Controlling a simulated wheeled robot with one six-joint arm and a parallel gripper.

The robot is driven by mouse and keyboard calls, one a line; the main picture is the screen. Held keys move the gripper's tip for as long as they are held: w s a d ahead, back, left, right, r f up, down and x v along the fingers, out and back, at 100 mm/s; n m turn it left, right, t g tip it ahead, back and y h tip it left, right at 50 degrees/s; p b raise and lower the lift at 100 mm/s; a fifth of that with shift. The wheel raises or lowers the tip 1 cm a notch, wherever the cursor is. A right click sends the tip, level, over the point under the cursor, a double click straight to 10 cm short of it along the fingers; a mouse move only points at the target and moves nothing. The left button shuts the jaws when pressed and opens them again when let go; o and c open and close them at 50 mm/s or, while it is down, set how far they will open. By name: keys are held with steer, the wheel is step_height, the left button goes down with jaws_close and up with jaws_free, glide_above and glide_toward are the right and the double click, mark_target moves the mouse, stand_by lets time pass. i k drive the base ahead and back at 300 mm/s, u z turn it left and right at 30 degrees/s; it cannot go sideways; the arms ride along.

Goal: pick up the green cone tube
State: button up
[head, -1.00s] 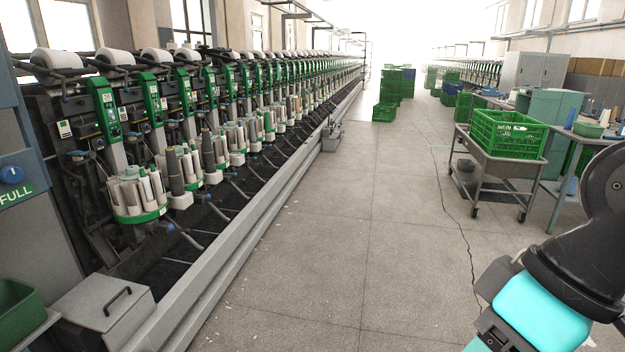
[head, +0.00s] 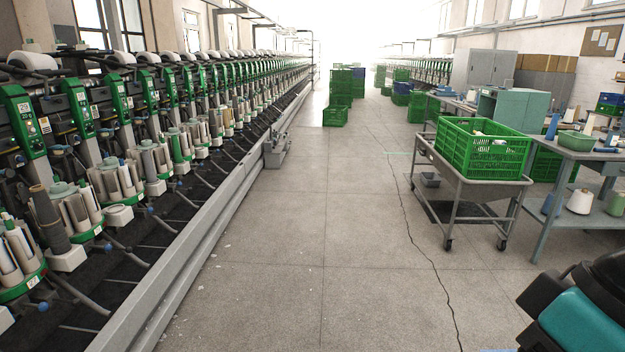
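No cone tube stands out clearly as the green one. A pale green cone (head: 617,204) stands at the right picture edge on the lower shelf of the work table, beside a white cone (head: 580,201). Some slim green tubes (head: 177,148) also show among the tubes in the winder's magazines on the left. The things on the table top are small, and I cannot make out a green cone tube there. Only a black and teal part of my arm shows at the bottom right. My gripper is out of view.
A wheeled cart (head: 468,185) with a green crate (head: 482,148) stands before the work table (head: 600,153). The table top holds a blue cone (head: 552,127) and a green bowl (head: 577,141). The winder row (head: 120,180) lines the left. The aisle floor (head: 320,230) between is open.

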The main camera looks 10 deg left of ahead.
mark_target(178, 158)
steer(key=i, duration=2.1)
steer(key=u, duration=0.7)
steer(key=i, duration=1.95)
steer(key=u, duration=1.15)
steer(key=i, duration=1.05)
steer(key=u, duration=0.3)
